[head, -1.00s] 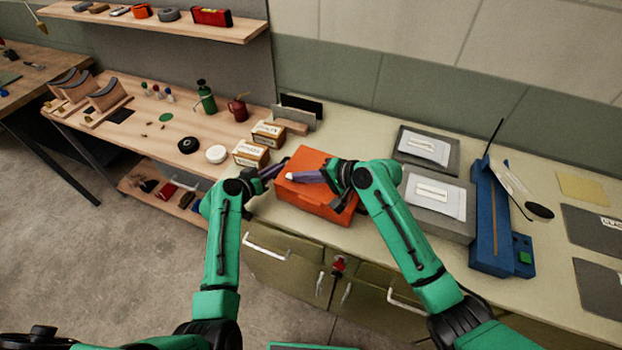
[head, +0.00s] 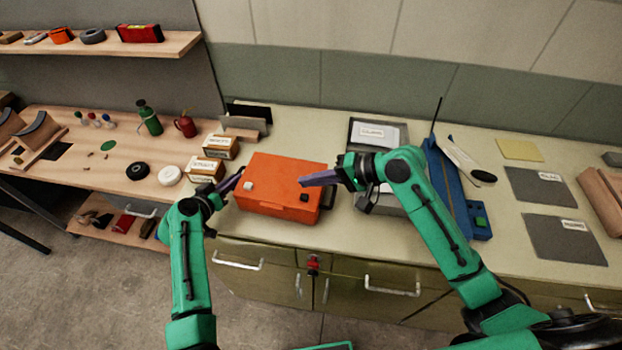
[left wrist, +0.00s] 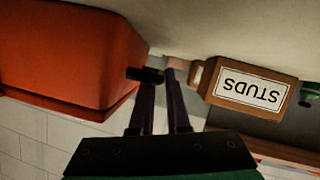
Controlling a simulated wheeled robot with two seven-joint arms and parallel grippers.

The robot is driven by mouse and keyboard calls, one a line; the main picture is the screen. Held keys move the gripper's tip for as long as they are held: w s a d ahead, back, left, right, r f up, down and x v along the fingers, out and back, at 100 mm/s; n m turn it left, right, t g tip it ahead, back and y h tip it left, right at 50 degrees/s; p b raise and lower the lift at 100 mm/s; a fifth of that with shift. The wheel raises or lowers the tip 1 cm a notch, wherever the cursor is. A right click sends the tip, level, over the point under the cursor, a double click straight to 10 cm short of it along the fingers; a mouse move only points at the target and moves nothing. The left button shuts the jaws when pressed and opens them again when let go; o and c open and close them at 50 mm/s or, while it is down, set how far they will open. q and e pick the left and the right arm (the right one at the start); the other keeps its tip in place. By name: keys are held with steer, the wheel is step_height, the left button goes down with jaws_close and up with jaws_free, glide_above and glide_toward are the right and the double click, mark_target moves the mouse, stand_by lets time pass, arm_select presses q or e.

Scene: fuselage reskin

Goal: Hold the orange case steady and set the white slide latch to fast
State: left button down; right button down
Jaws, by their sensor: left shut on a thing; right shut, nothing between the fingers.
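The orange case (head: 275,190) lies on the pale bench top. A small white piece (head: 249,186), which looks like the slide latch, sits on its top toward the left; its setting marks are too small to read. A black knob (head: 304,197) is toward the right. My left gripper (head: 238,174) is at the case's left end. In the left wrist view, its fingers (left wrist: 160,80) are shut on a small black handle (left wrist: 146,75) beside the orange wall (left wrist: 70,55). My right gripper (head: 304,181) is shut and empty, over the right part of the case, away from the white piece.
Cardboard boxes (head: 207,170) stand close to the left of the case; one labelled STUDS (left wrist: 252,88) shows in the left wrist view. Grey trays (head: 378,132) and a blue tool (head: 450,185) are to the right. Drawers (head: 380,285) are below.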

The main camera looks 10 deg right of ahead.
stand_by(0.3)
arm_select(q)
steer(key=c, duration=0.8)
jaws_free()
